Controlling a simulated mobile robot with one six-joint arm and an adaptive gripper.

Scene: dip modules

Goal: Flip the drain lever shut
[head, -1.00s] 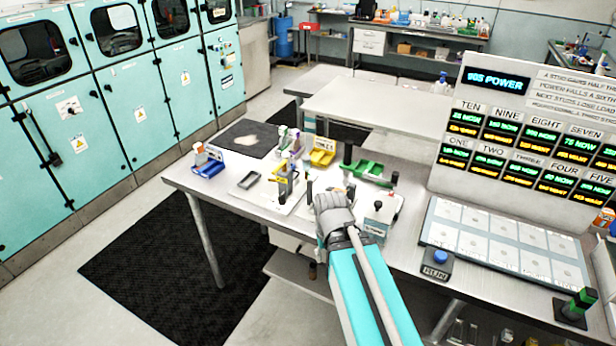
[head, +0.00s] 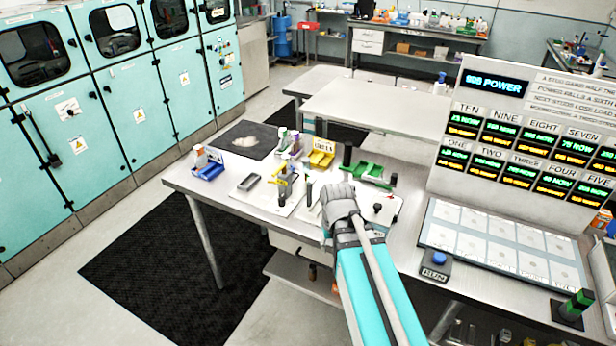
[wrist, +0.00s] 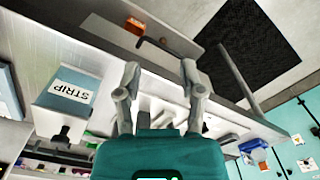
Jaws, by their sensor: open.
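My gripper (wrist: 160,80) shows in the wrist view with its two grey fingers spread and nothing between them. In the head view my gripper (head: 337,198) is over the front part of the steel bench, and its own wrist hides the fingertips. I cannot pick out the drain lever for sure. In the wrist view a box labelled STRIP (wrist: 70,92) lies left of the fingers.
The steel bench (head: 222,192) also bears a blue tray (head: 208,171), a yellow tray (head: 321,158), a green rack (head: 366,174) and a small grey dish (head: 249,182). A RUN button box (head: 435,266) and a large display board (head: 450,170) stand on the right.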

